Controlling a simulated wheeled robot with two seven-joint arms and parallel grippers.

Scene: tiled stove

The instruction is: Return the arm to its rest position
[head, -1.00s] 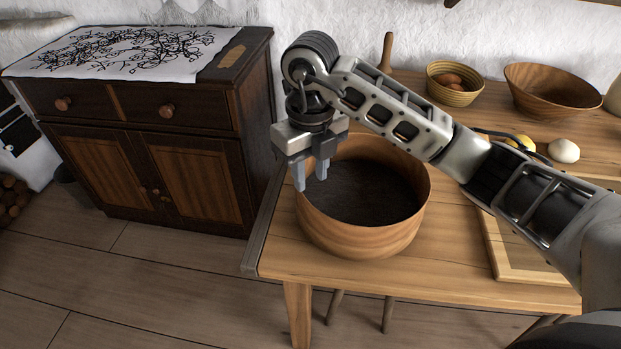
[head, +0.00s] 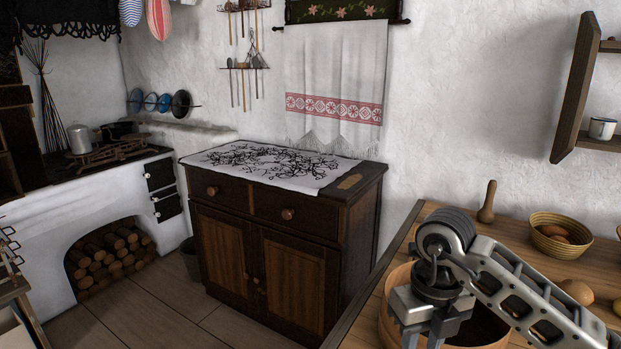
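My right arm (head: 520,295) comes in from the lower right. Its gripper (head: 424,340) points down at the bottom edge of the head view, over the round wooden tub (head: 385,326). The two fingers stand apart with nothing seen between them, and their tips are near or past the frame edge. The tub stands on the wooden table (head: 362,330), partly hidden by the arm and gripper and cut off by the frame. My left gripper is not in view.
A yellow bowl (head: 558,246) with brown round things and a wooden pestle-like tool (head: 488,203) stand behind the arm. A dark cabinet (head: 270,235) with a patterned cloth (head: 260,162) stands left of the table. A white stove (head: 50,225) is at far left.

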